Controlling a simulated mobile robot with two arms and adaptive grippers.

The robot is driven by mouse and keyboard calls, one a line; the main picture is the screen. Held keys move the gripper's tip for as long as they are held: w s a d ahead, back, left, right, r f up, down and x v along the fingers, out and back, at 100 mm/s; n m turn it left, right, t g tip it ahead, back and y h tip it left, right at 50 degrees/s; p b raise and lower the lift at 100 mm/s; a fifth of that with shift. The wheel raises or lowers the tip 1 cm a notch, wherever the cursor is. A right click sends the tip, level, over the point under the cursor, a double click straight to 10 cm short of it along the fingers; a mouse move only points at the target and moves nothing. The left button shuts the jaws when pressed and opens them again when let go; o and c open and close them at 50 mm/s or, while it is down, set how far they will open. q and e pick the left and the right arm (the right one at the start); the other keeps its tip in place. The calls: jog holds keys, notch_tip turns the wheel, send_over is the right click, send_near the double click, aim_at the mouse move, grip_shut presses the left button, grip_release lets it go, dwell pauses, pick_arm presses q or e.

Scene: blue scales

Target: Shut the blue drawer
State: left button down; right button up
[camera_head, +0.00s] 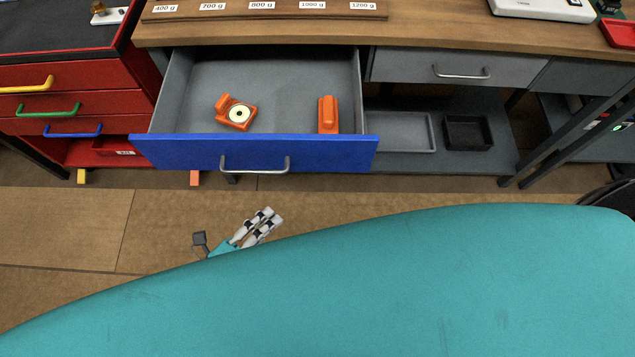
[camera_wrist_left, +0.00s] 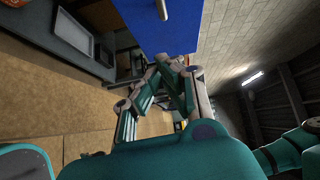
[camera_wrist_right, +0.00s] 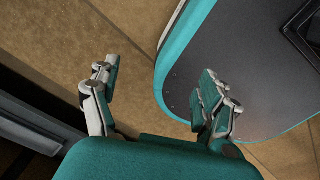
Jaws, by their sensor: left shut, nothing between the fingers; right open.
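The blue drawer (camera_head: 330,154) is pulled out from under the wooden bench, with its grey inside showing. Its front carries a grey bar handle (camera_head: 254,170). Two orange items lie in it: one with a round white dial (camera_head: 238,113) and a narrow block (camera_head: 328,114). My left gripper (camera_head: 268,217) is shut and empty, in front of the drawer and apart from its handle. In the left wrist view the blue front (camera_wrist_left: 172,27) shows beyond the fingers. My right gripper (camera_wrist_right: 155,85) is open and empty over the floor; it is hidden in the head view.
A red cabinet (camera_head: 65,78) with yellow, green and blue handles stands left of the drawer. A shut grey drawer (camera_head: 425,66) and a shelf with trays (camera_head: 466,132) are on the right. The floor (camera_head: 70,225) in front is clear.

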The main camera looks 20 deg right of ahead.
pick_arm(q)
jog(key=r+m, duration=0.1)
jog(key=p, duration=0.3)
send_near(326, 158)
jog(key=s+x, duration=0.1)
jog(key=x, duration=0.3)
jog(key=shift+w+d+f+h, duration=0.1)
jog(key=shift+w+d+h, duration=0.2)
jog(key=shift+w, duration=0.55)
pick_arm(e)
jog(key=r, duration=0.2)
jog(key=w, duration=0.1)
jog(key=shift+d+r, duration=0.25)
jog(key=shift+r, duration=0.15)
jog(key=shift+w, duration=0.1)
